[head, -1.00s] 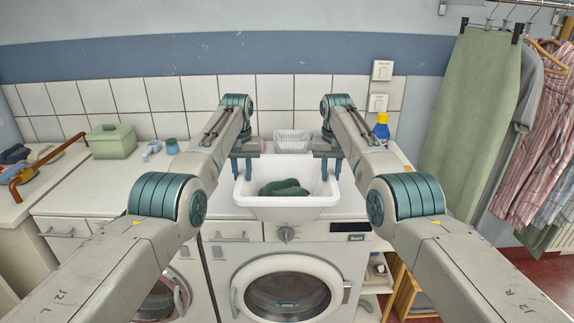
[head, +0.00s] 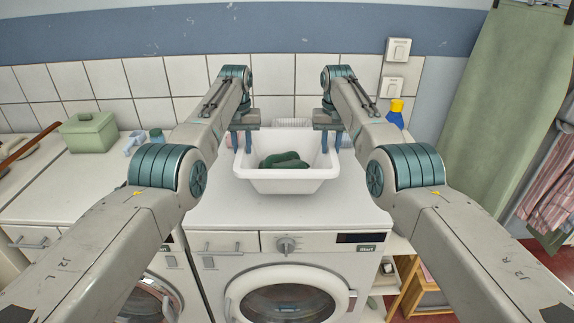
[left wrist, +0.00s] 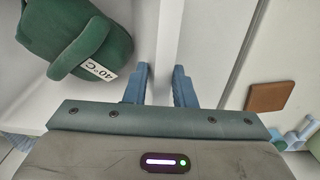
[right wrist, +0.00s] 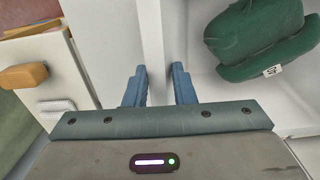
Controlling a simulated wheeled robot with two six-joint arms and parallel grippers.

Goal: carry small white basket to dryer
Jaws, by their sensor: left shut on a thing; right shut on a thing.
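The small white basket (head: 287,186) is upright, with a dark green folded cloth (head: 284,160) inside. A tag on the cloth reads 40°C in the left wrist view (left wrist: 98,70). My left gripper (head: 243,142) is shut on the basket's left wall, and my right gripper (head: 331,142) is shut on its right wall. The basket is over the top of the white front-loading machine (head: 300,212), which has a round door and a Start label. I cannot tell whether the basket touches the top, or whether this machine is the dryer.
A white ribbed container (head: 292,122) is partly hidden behind the basket. A blue bottle with a yellow cap (head: 395,114) is at the right. Another machine (head: 150,295) is at the left.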

